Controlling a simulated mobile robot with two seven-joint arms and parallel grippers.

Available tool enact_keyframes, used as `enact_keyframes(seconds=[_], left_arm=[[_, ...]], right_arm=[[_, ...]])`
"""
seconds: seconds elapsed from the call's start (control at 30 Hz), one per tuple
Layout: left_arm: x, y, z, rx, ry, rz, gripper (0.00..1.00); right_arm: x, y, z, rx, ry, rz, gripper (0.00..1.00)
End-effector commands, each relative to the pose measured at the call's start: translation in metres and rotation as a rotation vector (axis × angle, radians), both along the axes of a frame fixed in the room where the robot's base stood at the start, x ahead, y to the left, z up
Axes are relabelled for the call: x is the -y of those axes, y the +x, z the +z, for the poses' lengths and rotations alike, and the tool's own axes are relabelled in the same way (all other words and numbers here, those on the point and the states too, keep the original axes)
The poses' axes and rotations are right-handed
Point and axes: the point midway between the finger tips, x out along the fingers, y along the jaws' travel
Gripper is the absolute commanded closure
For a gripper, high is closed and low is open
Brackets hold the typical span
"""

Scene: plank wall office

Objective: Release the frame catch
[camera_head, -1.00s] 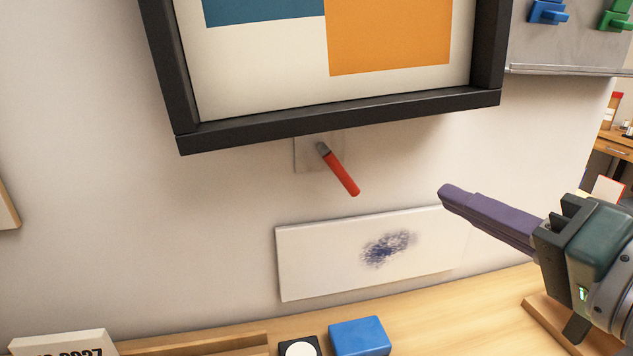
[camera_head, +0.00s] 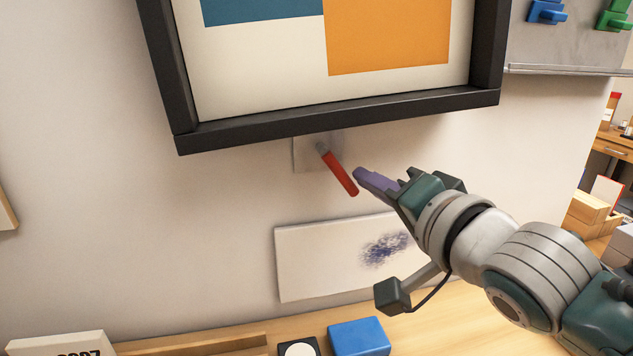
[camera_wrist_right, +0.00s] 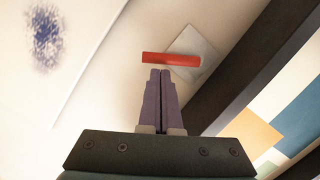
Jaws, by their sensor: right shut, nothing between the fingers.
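The frame catch is a red lever (camera_head: 342,174) on a pale square plate (camera_head: 304,156), just under the black picture frame (camera_head: 340,121). The lever slants down to the right from its grey pivot. My right gripper (camera_head: 360,174) is shut and empty, its purple fingers just right of the lever. In the right wrist view the red lever (camera_wrist_right: 171,59) lies across and just beyond the shut fingertips (camera_wrist_right: 160,72). I cannot tell whether they touch. My left gripper is not in view.
A white panel with a blue smudge (camera_head: 310,262) is on the wall below the lever. A blue box (camera_head: 359,336) and a black box with a white disc (camera_head: 299,347) are on the wooden desk (camera_head: 430,318). The wall left of the lever is clear.

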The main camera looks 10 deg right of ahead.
Motion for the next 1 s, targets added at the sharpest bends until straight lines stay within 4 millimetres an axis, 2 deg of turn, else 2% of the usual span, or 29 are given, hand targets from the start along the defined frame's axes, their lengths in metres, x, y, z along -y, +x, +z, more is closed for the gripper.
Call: enact_keyframes(seconds=[0.47, 1.0], left_arm=[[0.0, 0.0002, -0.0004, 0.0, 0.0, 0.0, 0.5], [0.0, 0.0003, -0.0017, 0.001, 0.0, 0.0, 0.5]], right_arm=[[-0.0025, 0.0012, -0.0022, -0.001, 0.003, 0.0, 1.0], [-0.0051, -0.0035, -0.0067, -0.005, 0.093, 0.0, 1.0]])
